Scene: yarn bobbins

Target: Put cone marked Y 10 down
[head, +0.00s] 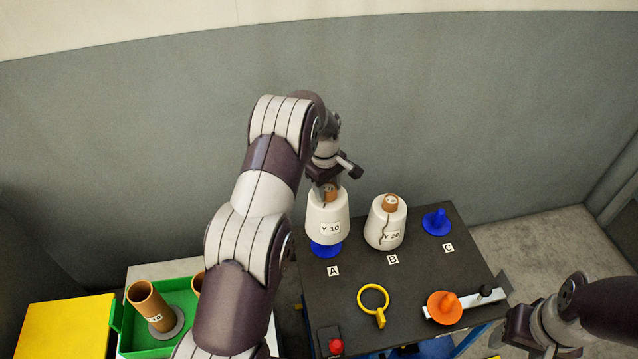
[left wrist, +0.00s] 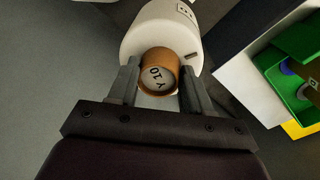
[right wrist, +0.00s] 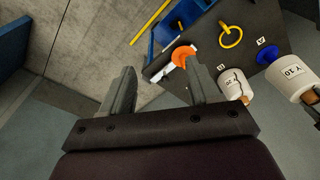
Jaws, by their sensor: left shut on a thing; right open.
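The white cone marked Y 10 (head: 327,222) is upright over the blue holder at A (head: 326,250) on the dark table. Its base is close to the holder, and I cannot tell whether it rests on it. My left gripper (head: 328,184) is shut on the brown tube top of this cone. In the left wrist view the tube end reading Y 10 (left wrist: 158,78) sits between the fingers (left wrist: 158,85). My right gripper (right wrist: 158,92) is open and empty, off the table's right side. The Y 10 cone also shows in the right wrist view (right wrist: 292,76).
A white cone marked Y 20 (head: 385,225) stands at B, close on the right. The blue holder at C (head: 437,222) is empty. A yellow ring (head: 373,300), an orange piece (head: 444,307) and a red button (head: 335,345) are nearer. A green tray (head: 183,295) with brown tubes is left.

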